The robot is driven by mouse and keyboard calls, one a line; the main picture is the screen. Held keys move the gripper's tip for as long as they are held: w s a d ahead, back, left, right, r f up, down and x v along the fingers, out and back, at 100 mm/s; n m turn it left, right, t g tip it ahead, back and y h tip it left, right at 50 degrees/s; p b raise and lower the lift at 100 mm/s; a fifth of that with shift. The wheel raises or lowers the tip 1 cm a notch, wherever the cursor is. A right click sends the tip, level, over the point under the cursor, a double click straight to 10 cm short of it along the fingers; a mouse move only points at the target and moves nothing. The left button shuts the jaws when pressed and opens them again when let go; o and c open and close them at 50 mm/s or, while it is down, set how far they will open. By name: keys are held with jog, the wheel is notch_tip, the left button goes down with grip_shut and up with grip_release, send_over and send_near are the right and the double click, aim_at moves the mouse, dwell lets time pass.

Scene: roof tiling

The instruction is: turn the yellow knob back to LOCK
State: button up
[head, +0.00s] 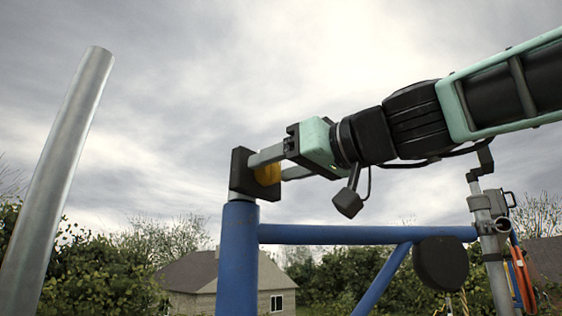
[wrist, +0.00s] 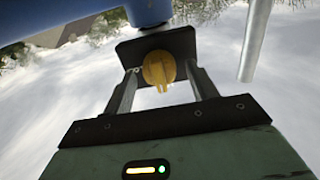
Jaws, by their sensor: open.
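The yellow knob (head: 267,174) sits on a black plate (head: 240,172) at the top of a blue post (head: 237,260). In the wrist view the knob (wrist: 159,69) is round with a raised grip bar, which runs roughly up and down in the picture. My gripper (head: 268,166) is open, with one finger on each side of the knob. In the wrist view the fingers of my gripper (wrist: 163,85) stand apart from the knob, with gaps on both sides. No LOCK marking can be read in either view.
A blue rail (head: 360,234) runs right from the post, with a slanted brace below. A grey metal pole (head: 55,180) stands at the left. A clamp and orange cable (head: 520,275) hang at the right. Open sky surrounds the knob.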

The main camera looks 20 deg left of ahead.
jog(key=c, duration=1)
jog(key=m+b, duration=0.1)
jog(key=m, duration=0.2)
jog(key=shift+f+m, duration=0.1)
jog(key=shift+m, duration=0.3)
jog(key=m+b, duration=0.1)
jog(key=m, duration=0.4)
jog(key=shift+w, duration=0.15)
jog(key=m, duration=0.4)
jog(key=shift+d+m, duration=0.1)
jog(key=shift+m, duration=0.3)
jog(key=m, duration=0.4)
jog(key=shift+w+f, duration=0.1)
jog(key=shift+m, duration=0.3)
